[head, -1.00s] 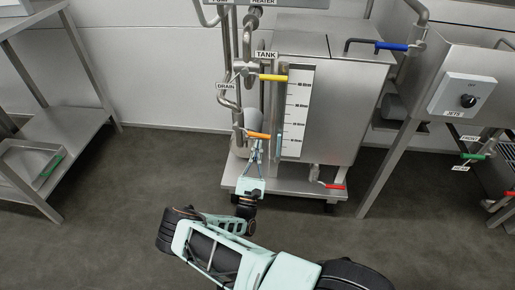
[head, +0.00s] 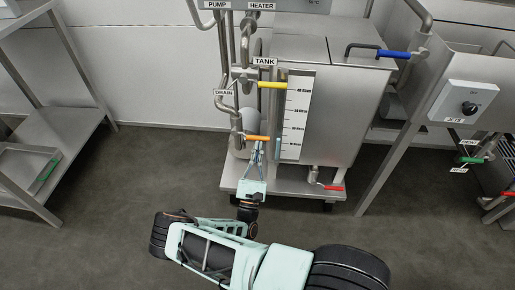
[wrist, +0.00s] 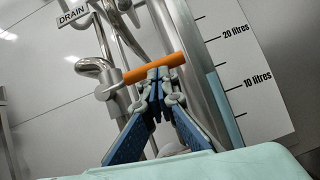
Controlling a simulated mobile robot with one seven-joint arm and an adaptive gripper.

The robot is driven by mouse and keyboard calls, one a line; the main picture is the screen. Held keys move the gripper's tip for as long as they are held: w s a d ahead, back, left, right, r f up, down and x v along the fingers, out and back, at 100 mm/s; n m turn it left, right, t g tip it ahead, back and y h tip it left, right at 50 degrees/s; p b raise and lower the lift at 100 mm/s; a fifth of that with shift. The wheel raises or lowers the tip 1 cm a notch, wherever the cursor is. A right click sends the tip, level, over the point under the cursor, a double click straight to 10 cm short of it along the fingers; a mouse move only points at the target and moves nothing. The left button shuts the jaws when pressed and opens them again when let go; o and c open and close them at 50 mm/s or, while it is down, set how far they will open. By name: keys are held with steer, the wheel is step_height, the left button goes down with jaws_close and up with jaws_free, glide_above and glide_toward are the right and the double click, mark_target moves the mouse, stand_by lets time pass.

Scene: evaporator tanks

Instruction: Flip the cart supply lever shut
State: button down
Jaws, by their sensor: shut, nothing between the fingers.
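An orange lever handle (head: 257,138) sticks out roughly level from the lower pipework at the left of the steel tank (head: 342,110). In the wrist view the orange handle (wrist: 153,68) slopes up to the right. My gripper (head: 257,145) is shut and empty, its fingertips at the underside of this handle. A yellow lever (head: 272,85) sits higher up, and a red lever (head: 332,187) at the tank's bottom right. No label reading cart supply is legible.
The tank stands on a low wheeled cart (head: 285,187). A blue-handled lever (head: 399,55) is at the upper right, and a green one (head: 470,160) at the far right. A steel shelf (head: 65,145) stands at the left. The floor between is clear.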

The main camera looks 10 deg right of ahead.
step_height(320, 180, up, 10)
steer(key=shift+r, duration=0.2)
